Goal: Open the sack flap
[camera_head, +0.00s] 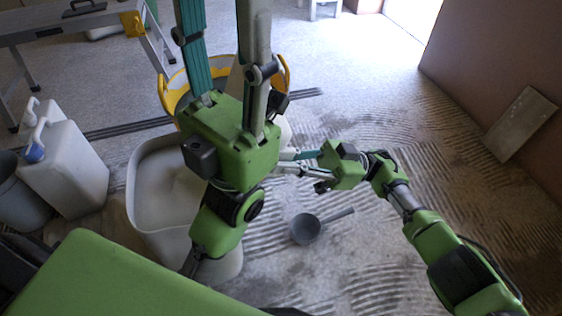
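No sack flap can be made out clearly. A pale patch (284,132) behind my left gripper may be part of a sack, but most of it is hidden. My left gripper (224,15) is large and close to the camera. Its two long fingers point up the picture, clearly apart, with nothing seen between them but background; their tips reach the top edge. My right gripper (288,162) comes from the right and points left, beside the pale patch. Its fingers are small and partly overlap other parts, so I cannot tell whether they are open or touch anything.
A yellow-handled tub (168,97) stands behind my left gripper. A whitish open bin (145,190) is below it, and white canisters (72,170) stand at the left. A grey ladle-like pan (306,229) lies on the ridged floor. A board (519,124) leans at the right wall.

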